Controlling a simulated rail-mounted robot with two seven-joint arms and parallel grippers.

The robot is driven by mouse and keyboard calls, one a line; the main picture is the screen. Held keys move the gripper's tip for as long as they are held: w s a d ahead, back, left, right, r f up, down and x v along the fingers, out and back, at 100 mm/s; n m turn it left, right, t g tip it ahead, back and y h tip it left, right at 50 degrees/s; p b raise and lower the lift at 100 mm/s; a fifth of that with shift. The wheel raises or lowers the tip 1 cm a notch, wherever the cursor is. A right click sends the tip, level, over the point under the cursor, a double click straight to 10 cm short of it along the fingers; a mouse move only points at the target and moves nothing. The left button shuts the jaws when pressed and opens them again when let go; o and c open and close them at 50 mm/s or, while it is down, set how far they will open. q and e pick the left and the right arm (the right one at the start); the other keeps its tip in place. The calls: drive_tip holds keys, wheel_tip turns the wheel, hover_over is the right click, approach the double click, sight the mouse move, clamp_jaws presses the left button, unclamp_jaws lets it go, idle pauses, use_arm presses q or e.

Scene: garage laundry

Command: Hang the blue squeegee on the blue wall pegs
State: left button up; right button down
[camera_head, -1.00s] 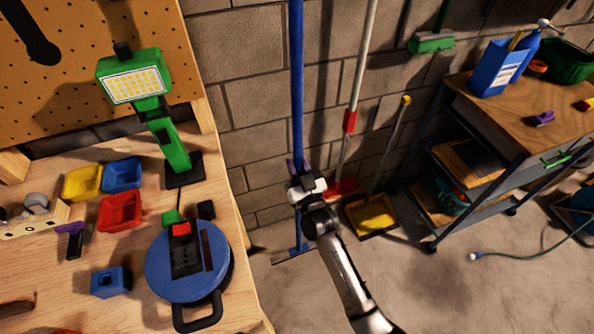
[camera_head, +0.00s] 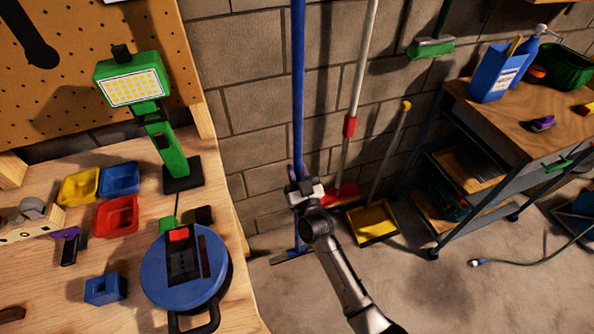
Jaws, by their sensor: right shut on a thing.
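The blue squeegee (camera_head: 298,95) stands nearly upright in front of the block wall. Its long blue pole runs out of the top of the view. Its dark head (camera_head: 291,257) is low, near the concrete floor; I cannot tell whether it touches. My right gripper (camera_head: 303,190) is shut on the lower part of the pole. The blue wall pegs are not in view. My left gripper is not in view.
A red and white long-handled tool (camera_head: 350,125) and a yellow dustpan (camera_head: 372,222) stand just right of the squeegee. A workbench (camera_head: 225,290) with a blue cable reel (camera_head: 215,262) is at left. A shelf cart (camera_head: 520,120) stands at right.

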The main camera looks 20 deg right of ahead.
drive_tip(key=w+d+f+b, duration=0.1)
drive_tip(key=w+b, duration=1.8)
drive_tip(key=shift+w+f+b, duration=0.2)
drive_tip(key=shift+b, duration=0.2)
idle(1.4)
idle(0.5)
